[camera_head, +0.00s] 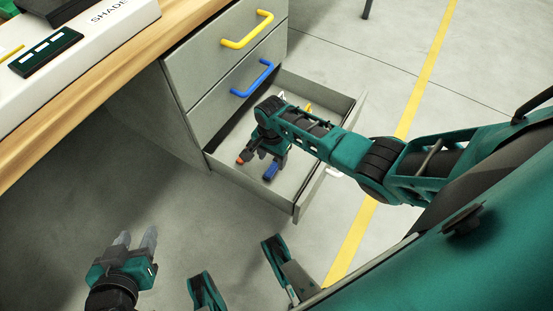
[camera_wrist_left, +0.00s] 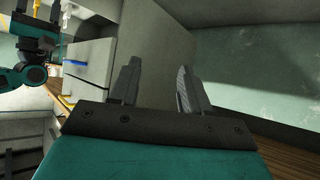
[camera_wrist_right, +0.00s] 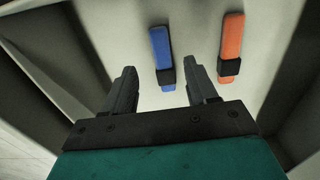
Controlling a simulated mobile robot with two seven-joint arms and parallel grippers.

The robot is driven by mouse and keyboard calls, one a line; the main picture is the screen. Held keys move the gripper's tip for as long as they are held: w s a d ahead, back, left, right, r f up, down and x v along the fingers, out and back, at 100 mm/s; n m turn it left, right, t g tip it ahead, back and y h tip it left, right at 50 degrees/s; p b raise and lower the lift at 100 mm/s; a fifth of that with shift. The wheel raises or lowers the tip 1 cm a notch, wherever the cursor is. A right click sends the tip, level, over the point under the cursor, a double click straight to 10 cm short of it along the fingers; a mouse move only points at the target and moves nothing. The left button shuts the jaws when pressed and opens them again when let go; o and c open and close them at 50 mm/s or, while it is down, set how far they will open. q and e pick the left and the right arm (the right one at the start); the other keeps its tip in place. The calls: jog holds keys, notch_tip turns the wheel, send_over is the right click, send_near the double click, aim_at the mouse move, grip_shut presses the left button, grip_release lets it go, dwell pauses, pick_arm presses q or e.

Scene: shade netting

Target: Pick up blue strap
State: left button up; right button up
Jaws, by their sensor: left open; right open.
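The blue strap (camera_head: 271,171) lies in the open bottom drawer (camera_head: 230,175). In the right wrist view it is a short blue bar (camera_wrist_right: 160,48) with a dark band near its lower end, seen between my fingertips. An orange strap (camera_wrist_right: 232,38) with a dark band lies to its right; its end (camera_head: 242,160) also shows in the head view. My right gripper (camera_head: 266,156) is open over the drawer, pointing down, with nothing held. Its gap to the blue strap is hard to judge. My left gripper (camera_head: 136,238) is open and empty, out over the floor left of the drawer.
Two closed drawers with a yellow handle (camera_head: 247,31) and a blue handle (camera_head: 252,79) stand above the open one. A wooden worktop (camera_head: 110,78) carries a white sign board at upper left. Small yellow and white items sit at the drawer's back, partly behind my arm.

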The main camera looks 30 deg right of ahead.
aim_at(271, 170)
jog(key=shift+f, duration=0.45)
jog(key=f+b, duration=0.2)
jog(key=f, duration=0.1)
jog(key=f+b, duration=0.1)
jog(key=shift+a+f+b, duration=0.2)
jog(key=shift+a+b, duration=0.1)
jog(key=shift+b, duration=0.05)
jog(key=shift+f, duration=0.15)
pick_arm(q)
jog(key=shift+w+d+f, duration=0.35)
jog(key=shift+d+f, duration=0.25)
pick_arm(e)
grip_shut()
